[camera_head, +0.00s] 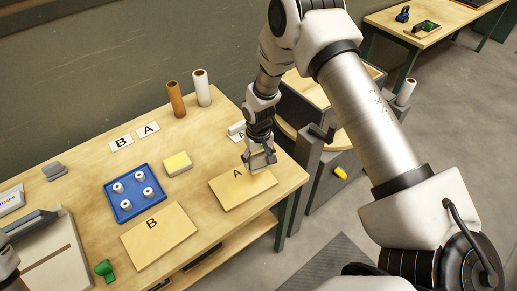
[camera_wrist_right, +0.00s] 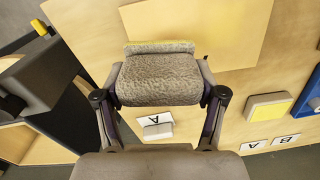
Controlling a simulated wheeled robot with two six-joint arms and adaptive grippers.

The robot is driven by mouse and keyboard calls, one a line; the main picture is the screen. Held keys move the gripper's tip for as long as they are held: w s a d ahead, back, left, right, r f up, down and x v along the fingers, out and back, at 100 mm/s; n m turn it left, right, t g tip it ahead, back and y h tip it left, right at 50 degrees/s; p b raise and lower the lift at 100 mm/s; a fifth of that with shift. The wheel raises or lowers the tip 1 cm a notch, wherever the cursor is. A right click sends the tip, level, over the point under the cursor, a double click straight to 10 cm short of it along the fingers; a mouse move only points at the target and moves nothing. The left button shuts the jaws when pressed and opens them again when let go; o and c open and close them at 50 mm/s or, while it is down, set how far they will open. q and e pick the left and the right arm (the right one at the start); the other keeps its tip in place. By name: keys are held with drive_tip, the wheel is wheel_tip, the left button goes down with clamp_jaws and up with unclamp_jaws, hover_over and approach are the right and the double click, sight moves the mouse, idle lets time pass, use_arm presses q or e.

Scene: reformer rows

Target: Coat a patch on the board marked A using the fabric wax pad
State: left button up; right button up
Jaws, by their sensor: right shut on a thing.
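The board marked A (camera_head: 236,190) lies flat on the table near its right end; it also shows at the top of the right wrist view (camera_wrist_right: 228,32). My right gripper (camera_head: 262,161) is over the far right part of this board. In the right wrist view my right gripper (camera_wrist_right: 160,92) is shut on a grey, rough-textured pad with a yellow edge, the fabric wax pad (camera_wrist_right: 158,78). The pad is mostly hidden in the head view, and I cannot tell whether it touches the board. My left gripper is outside the head view.
The board marked B (camera_head: 160,238) lies to the left. A blue tray (camera_head: 118,214) with several white rolls and a yellow-topped block (camera_head: 177,163) stand behind. Brown (camera_head: 176,99) and white (camera_head: 202,88) rolls stand at the back. A green object (camera_head: 105,270) lies near the front.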

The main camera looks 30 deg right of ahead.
drive_tip(key=shift+r+p, duration=0.45)
drive_tip(key=shift+r, duration=0.45)
drive_tip(key=shift+a+r, duration=0.1)
drive_tip(key=shift+r, duration=0.1)
drive_tip(key=shift+f, duration=0.1)
